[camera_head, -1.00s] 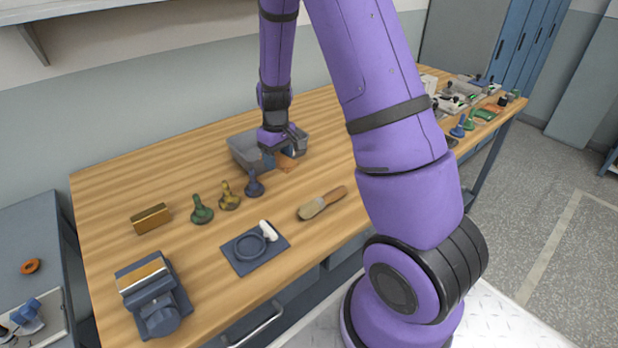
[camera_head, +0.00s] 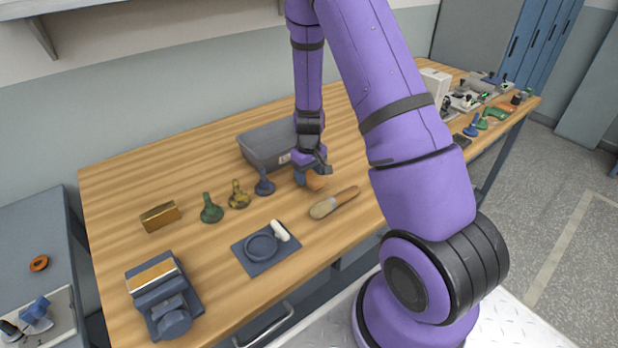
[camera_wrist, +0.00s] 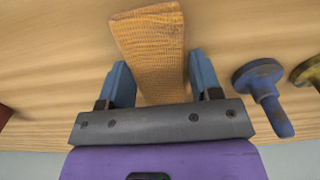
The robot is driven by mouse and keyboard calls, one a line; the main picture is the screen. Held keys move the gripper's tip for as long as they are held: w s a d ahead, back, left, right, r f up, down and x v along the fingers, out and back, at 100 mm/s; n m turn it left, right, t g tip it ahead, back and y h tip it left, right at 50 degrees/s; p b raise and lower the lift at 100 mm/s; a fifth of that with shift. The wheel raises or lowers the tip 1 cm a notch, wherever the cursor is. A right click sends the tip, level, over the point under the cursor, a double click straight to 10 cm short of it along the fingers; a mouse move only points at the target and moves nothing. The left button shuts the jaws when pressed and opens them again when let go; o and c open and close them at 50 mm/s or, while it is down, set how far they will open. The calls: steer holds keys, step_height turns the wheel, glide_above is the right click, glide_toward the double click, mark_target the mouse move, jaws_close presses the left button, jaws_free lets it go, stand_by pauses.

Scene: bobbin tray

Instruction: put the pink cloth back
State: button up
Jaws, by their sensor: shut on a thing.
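My gripper (camera_head: 313,173) is shut on an orange-tan, woven-looking cloth (camera_head: 316,183), just off the front right corner of a grey tray (camera_head: 252,156). In the wrist view the cloth (camera_wrist: 150,45) lies between the two blue fingers of my gripper (camera_wrist: 161,80) and sticks out beyond them. It looks orange rather than pink; no other cloth shows. The cloth is low over the wooden bench (camera_head: 205,165); I cannot tell whether it touches the wood. The tray's inside is partly hidden by its walls and my arm.
Blue (camera_head: 264,183), yellow (camera_head: 239,195) and green (camera_head: 211,208) knobbed pieces stand left of my gripper. A wooden-handled brush (camera_head: 334,203) lies in front. A dark mat with a ring (camera_head: 263,247), a vise (camera_head: 163,293) and a brass-coloured block (camera_head: 160,216) are further left.

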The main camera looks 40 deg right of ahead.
steer(key=shift+f, duration=0.8)
steer(key=shift+f, duration=0.15)
steer(key=o, duration=0.9)
